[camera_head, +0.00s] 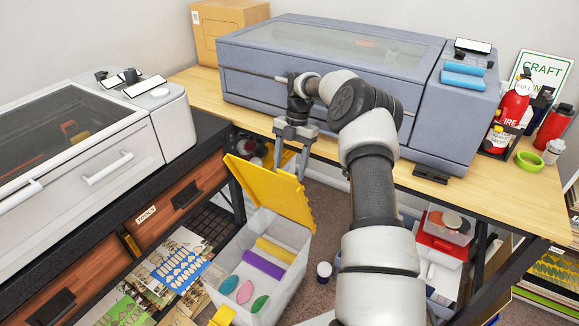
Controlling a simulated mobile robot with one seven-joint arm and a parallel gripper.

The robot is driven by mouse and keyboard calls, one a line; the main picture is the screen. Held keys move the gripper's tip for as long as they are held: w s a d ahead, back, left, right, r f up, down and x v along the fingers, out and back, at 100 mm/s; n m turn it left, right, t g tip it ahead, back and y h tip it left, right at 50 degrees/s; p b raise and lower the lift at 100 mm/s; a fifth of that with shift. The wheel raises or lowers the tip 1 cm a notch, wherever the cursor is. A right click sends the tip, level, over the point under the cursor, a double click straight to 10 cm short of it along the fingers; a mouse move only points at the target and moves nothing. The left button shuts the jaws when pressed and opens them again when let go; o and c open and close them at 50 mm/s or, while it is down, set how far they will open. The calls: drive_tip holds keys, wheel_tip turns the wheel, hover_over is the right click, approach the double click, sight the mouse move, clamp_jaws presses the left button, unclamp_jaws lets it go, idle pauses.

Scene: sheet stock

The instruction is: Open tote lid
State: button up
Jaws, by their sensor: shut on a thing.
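The tote (279,297) is a white bin on the floor between the two benches. Its yellow lid (272,192) is raised and tilted up at the far side of the bin, so the inside shows. A yellow roll, a purple roll and several coloured oval pieces lie in it. My gripper (290,165) points down at the lid's upper edge, with a finger on either side of it. It is shut on the lid. The exact contact at the fingertips is too small to see clearly.
A wooden bench (420,182) with a grey-blue machine (320,85) stands behind my arm. A white machine (150,140) stands on the dark bench at left, above drawers (165,207). A small dark jar (324,270) stands right of the tote. Sheets lie at lower left.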

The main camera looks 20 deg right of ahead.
drive_tip(key=shift+f, duration=0.15)
drive_tip(key=o, duration=1.5)
drive_tip(key=p+v, duration=0.9)
drive_tip(key=v, duration=0.8)
drive_tip(key=shift+w+d+r, duration=0.1)
drive_tip(key=shift+r, duration=0.15)
drive_tip(key=shift+p, duration=0.3)
